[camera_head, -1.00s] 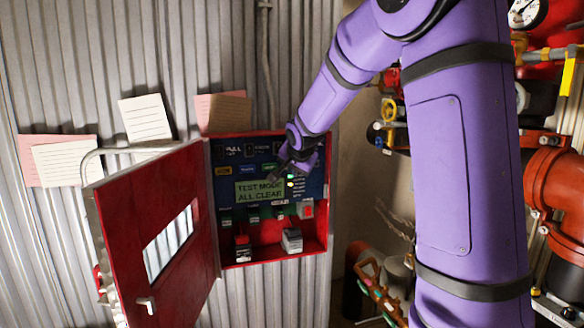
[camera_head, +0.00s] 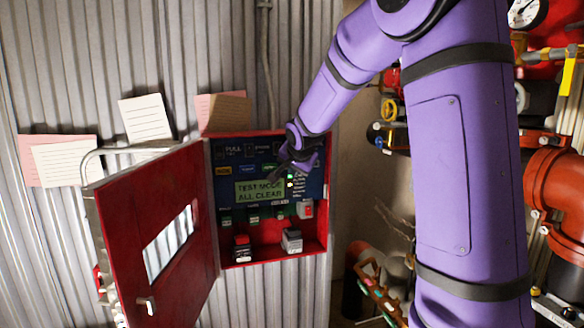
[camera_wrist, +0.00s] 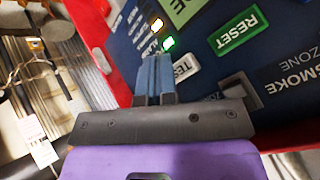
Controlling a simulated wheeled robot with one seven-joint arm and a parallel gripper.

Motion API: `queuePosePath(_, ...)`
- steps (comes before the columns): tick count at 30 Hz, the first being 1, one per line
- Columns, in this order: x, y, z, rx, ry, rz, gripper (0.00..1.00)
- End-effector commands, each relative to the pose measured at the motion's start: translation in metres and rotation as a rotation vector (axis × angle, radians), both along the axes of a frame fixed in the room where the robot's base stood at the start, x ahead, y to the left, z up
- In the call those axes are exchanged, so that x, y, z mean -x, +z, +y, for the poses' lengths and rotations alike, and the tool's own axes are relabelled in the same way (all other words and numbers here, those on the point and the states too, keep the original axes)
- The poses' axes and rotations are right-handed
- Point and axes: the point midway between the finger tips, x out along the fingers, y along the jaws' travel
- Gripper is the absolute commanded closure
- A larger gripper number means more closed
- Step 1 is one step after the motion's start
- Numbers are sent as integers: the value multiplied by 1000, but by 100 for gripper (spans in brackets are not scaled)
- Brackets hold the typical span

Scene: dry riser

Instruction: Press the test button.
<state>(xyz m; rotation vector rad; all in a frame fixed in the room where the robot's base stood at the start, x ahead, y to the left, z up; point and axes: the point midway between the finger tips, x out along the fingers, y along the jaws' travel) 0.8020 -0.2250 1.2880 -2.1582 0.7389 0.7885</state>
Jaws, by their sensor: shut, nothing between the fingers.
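The control panel (camera_head: 310,220) is a red open box on the corrugated wall, with a dark blue face and a display (camera_head: 260,190) reading "TEST MODE ALL CLEAR". My gripper (camera_head: 280,172) is at the upper right part of that face and covers some of it. I cannot tell whether the fingers touch the face.
A green reset button (camera_wrist: 238,33) lies right of the test button. The panel's red door (camera_head: 160,225) hangs open at left. Paper notes (camera_head: 147,118) are on the wall. Red pipes and valves (camera_head: 555,185) stand at right behind my arm.

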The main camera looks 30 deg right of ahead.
Motion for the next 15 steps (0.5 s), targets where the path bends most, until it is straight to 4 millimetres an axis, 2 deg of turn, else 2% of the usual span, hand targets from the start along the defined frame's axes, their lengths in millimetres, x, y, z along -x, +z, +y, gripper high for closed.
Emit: queuePosePath(15,-8,0,-2,0,0,0,100)
